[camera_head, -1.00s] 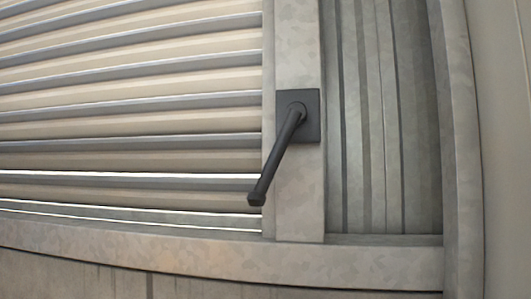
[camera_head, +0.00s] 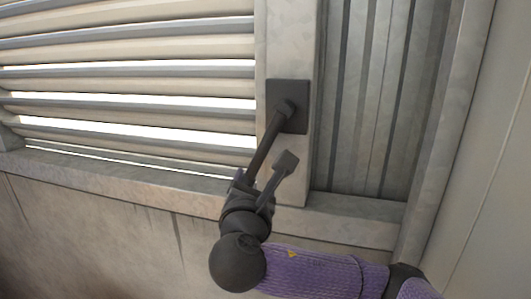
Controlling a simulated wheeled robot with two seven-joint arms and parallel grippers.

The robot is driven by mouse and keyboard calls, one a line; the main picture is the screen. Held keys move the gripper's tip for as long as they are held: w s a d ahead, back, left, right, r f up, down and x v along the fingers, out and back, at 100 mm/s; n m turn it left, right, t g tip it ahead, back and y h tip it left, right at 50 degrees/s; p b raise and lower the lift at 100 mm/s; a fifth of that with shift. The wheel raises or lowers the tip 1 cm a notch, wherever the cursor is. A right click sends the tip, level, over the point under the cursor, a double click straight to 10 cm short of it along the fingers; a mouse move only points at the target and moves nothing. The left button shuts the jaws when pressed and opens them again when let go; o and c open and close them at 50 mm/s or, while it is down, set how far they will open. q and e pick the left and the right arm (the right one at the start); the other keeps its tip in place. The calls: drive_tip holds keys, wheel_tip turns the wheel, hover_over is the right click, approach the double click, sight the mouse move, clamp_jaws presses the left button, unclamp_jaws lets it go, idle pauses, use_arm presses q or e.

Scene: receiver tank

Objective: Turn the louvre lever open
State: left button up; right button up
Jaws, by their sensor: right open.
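The louvre lever (camera_head: 268,138) is a dark grey bar on a square dark plate (camera_head: 300,120), fixed to the pale post beside the louvre. It slants down and to the left from its pivot. My right gripper (camera_head: 262,170) is open at the lever's lower end. One finger shows to the right of the lever, apart from it in the picture. The other finger is near the lever's tip and partly hidden, so contact cannot be told. The louvre slats (camera_head: 130,85) lie to the left, with bright gaps between several of them. My left gripper is out of view.
A ledge (camera_head: 130,183) runs under the louvre, with a plain wall (camera_head: 100,225) below it. Corrugated panelling (camera_head: 370,100) and a corner post (camera_head: 440,140) stand to the right. The space in front of the louvre is clear.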

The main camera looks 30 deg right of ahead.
sight(257, 169)
drive_tip(key=w, duration=0.1)
drive_tip(key=w+d, duration=0.1)
drive_tip(key=w, duration=0.1)
drive_tip(key=w+p, duration=0.1)
drive_tip(key=shift+w+d+r, duration=0.1)
drive_tip(key=shift+w+d, duration=0.05)
drive_tip(key=shift+d, duration=0.25)
drive_tip(key=shift+w+d, duration=0.2)
drive_tip(key=shift+d, duration=0.35)
drive_tip(key=shift+w+d, duration=0.15)
drive_tip(key=shift+d, duration=0.35)
drive_tip(key=shift+w, duration=0.15)
drive_tip(key=shift+w+a, duration=0.15)
drive_tip(key=shift+w, duration=0.15)
drive_tip(key=shift+s, duration=0.15)
drive_tip(key=c, duration=0.6)
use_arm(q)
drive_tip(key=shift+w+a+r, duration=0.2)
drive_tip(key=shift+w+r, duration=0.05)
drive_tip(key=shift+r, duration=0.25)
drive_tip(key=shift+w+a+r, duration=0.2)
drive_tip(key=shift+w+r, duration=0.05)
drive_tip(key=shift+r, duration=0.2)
use_arm(e)
clamp_jaws()
drive_tip(key=shift+f, duration=0.25)
